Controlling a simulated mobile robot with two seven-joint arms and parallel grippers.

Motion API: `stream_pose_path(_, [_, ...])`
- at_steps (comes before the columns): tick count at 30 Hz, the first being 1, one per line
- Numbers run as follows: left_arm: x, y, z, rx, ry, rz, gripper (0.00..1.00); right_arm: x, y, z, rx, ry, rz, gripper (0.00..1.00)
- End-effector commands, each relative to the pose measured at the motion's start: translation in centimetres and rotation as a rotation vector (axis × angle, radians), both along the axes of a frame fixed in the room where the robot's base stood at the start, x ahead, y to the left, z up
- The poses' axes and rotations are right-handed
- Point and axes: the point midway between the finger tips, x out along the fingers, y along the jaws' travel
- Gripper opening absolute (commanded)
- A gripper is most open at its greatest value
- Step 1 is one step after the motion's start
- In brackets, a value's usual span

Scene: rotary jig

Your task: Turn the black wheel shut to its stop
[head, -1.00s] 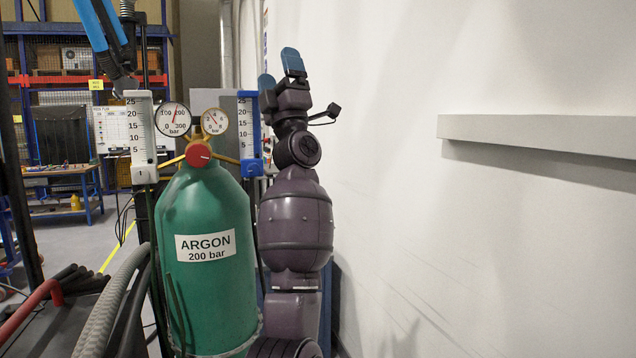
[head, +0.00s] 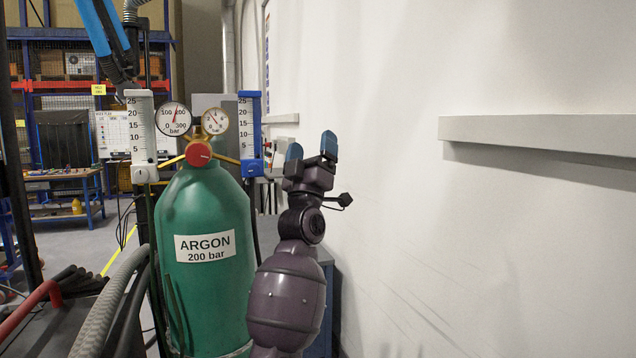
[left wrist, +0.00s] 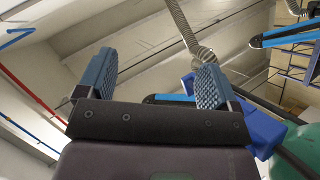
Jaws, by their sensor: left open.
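I cannot make out a black wheel in either view. A green argon cylinder (head: 205,250) stands left of centre with a red knob (head: 199,154) on top. Two dial gauges, the left one (head: 173,118) and the right one (head: 215,121), sit above the knob. My left gripper (head: 312,150) is right of the cylinder, apart from it, fingers pointing up, open and empty. Its two blue fingers also show wide apart in the left wrist view (left wrist: 153,82). My right gripper is not in view.
A white flow tube (head: 142,130) and a blue-framed one (head: 250,130) flank the gauges. A pale wall with a ledge (head: 540,133) fills the right side. Grey hoses (head: 110,300) run at lower left. A blue bench (head: 65,190) stands behind.

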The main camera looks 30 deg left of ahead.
Motion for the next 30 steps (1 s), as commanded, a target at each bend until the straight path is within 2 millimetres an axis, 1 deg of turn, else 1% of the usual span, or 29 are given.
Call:
stream_pose_path(1, [0.2,-0.1,-1.0,0.008,0.021,0.001,0.86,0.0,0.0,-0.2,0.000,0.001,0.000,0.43])
stream_pose_path(6, [0.5,-0.5,-3.5,0.031,0.072,0.006,0.86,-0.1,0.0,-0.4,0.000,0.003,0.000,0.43])
stream_pose_path(9, [0.6,-0.6,-4.8,0.041,0.099,0.008,0.86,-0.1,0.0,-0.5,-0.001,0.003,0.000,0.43])
stream_pose_path(13, [0.8,-0.8,-5.9,0.052,0.123,0.010,0.86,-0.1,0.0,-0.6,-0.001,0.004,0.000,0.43])
stream_pose_path(18, [0.8,-0.9,-6.5,0.058,0.138,0.010,0.86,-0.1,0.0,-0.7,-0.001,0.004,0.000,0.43])
stream_pose_path(30, [0.8,-0.9,-6.6,0.058,0.139,0.011,0.86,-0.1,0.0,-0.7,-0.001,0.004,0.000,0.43])
